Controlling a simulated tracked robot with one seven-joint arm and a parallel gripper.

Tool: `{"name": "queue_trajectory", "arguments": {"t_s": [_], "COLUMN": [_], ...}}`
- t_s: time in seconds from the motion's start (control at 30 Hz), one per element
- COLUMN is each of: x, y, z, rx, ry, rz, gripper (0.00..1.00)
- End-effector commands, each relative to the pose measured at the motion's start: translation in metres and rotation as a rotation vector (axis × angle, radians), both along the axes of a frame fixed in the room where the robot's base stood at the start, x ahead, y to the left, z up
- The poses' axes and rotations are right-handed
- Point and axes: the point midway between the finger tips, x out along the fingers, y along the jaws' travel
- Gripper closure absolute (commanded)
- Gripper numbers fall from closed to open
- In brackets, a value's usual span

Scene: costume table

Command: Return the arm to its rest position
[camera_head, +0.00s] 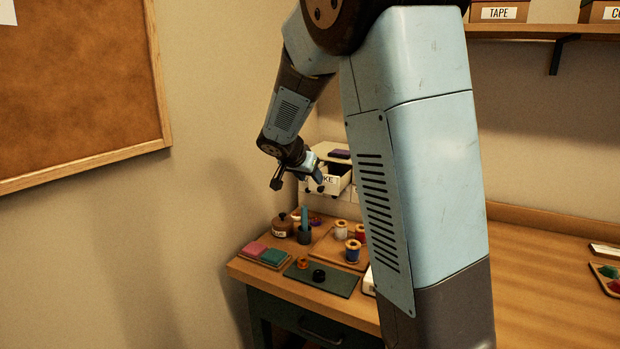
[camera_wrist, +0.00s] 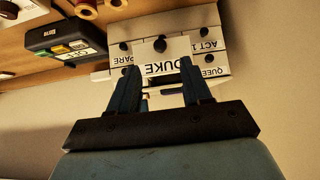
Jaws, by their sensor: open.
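My arm reaches down to the left, and my gripper (camera_head: 296,184) hangs above the back left of the table. Its fingers are spread apart with nothing held between them. In the wrist view my gripper (camera_wrist: 159,72) points at a white drawer labelled DUKE (camera_wrist: 160,52). The same drawer (camera_head: 330,180) is pulled out of a small white drawer cabinet (camera_head: 341,151), close beside my gripper. I cannot tell whether a finger touches it. My upper arm hides part of the table and cabinet in the head view.
The wooden table (camera_head: 545,285) holds spools, a brown pot (camera_head: 282,226), pink and green pads (camera_head: 264,255) and a dark green mat (camera_head: 335,282) below my gripper. A cork board (camera_head: 75,85) hangs at left. A shelf (camera_head: 545,31) with boxes is at upper right.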

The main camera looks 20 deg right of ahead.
Motion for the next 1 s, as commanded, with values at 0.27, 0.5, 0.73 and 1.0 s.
{"name": "queue_trajectory", "arguments": {"t_s": [0.27,0.5,0.73,1.0], "x": [-0.004,-0.045,-0.103,-0.174], "y": [-0.005,-0.024,-0.035,-0.035], "z": [0.0,0.005,0.016,0.033], "rx": [0.008,0.079,0.157,0.217], "ry": [0.008,0.094,0.183,0.245], "rz": [-0.003,0.039,0.138,0.289], "gripper": [0.52,0.52,0.52,0.52]}}
